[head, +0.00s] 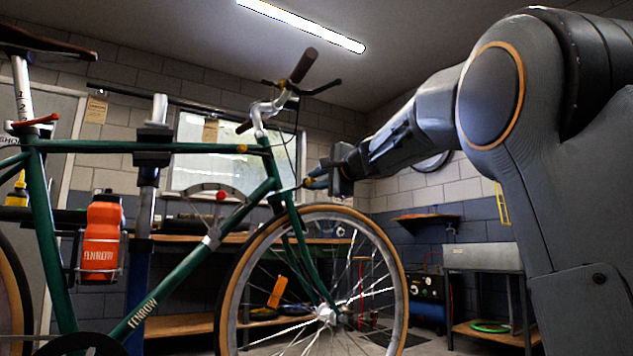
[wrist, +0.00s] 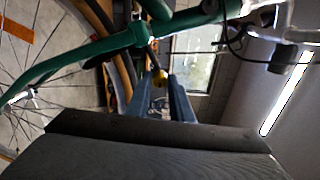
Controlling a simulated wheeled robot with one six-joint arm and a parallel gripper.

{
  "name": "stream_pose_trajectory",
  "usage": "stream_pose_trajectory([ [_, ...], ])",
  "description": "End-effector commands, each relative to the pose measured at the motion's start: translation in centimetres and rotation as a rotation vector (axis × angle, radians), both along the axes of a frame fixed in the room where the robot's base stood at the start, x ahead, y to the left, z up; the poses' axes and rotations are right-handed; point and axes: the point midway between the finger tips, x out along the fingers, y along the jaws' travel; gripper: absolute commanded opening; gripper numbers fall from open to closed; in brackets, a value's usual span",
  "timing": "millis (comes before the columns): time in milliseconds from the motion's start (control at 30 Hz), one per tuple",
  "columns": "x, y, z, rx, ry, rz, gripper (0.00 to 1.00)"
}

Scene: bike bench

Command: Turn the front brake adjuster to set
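My gripper (head: 310,180) is at the front of the green bike, level with the top of the fork, pointing left. In the wrist view its two blue fingers (wrist: 163,92) stand apart. A small yellow knob (wrist: 160,78), which looks like the front brake adjuster, shows between the fingertips; a yellow-orange spot (head: 308,181) shows there in the head view. I see no clear contact of the fingers with the knob. Any marking on it is too small to read.
The front wheel (head: 398,262) and fork (head: 298,240) are just below my gripper. The handlebar (head: 292,80) and its cables rise above it. A repair stand (head: 150,150) holds the bike. A workbench (head: 190,327) stands behind.

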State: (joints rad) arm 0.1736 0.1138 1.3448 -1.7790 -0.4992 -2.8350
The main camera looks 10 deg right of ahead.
Motion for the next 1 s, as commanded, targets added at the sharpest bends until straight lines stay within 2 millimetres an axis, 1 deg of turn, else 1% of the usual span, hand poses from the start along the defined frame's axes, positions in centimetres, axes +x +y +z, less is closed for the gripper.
stream_pose_trajectory([
  [33,0.0,0.0,-0.1,0.001,0.001,0.0,0.29],
  [100,0.0,0.0,-0.1,0.001,0.001,0.0,0.37],
  [367,0.0,0.0,0.0,0.001,0.0,0.0,0.37],
  [467,-0.5,-0.2,0.1,0.001,-0.001,0.0,0.37],
  [567,-1.7,-0.6,0.2,0.001,0.0,-0.001,0.37],
  [800,-5.4,-1.8,0.1,0.001,0.0,-0.002,0.37],
  [900,-6.5,-2.2,0.1,0.002,0.001,-0.001,0.37],
  [1000,-7.2,-2.4,0.0,0.0,0.001,-0.001,0.37],
])
